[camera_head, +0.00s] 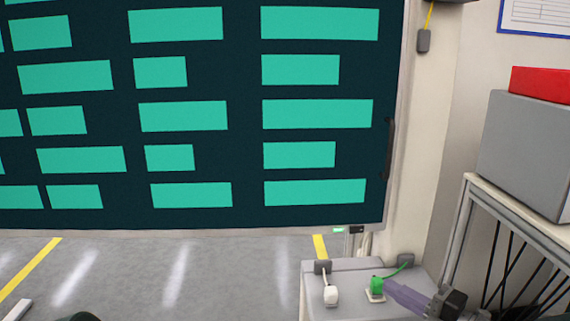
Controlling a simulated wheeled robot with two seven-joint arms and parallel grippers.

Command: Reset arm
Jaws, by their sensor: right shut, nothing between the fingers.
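My right gripper (394,290) comes in from the lower right, low over a grey box-like surface. Its fingers are shut with nothing between them. Their tips appear right beside a green plug (377,285) in the picture; I cannot tell whether they touch it. The green plug sits on a small light base, and a green cable runs from it to a dark block (405,260) at the back. A white plug (331,295) on a white cable lies to the left, clear of the gripper. My left gripper is not in view.
A large dark panel (240,218) with teal bars fills the upper left. A metal-framed table (485,183) at the right bears a grey box (530,150) with a red item (540,84) on top. The grey floor (210,270) at lower left is mostly open.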

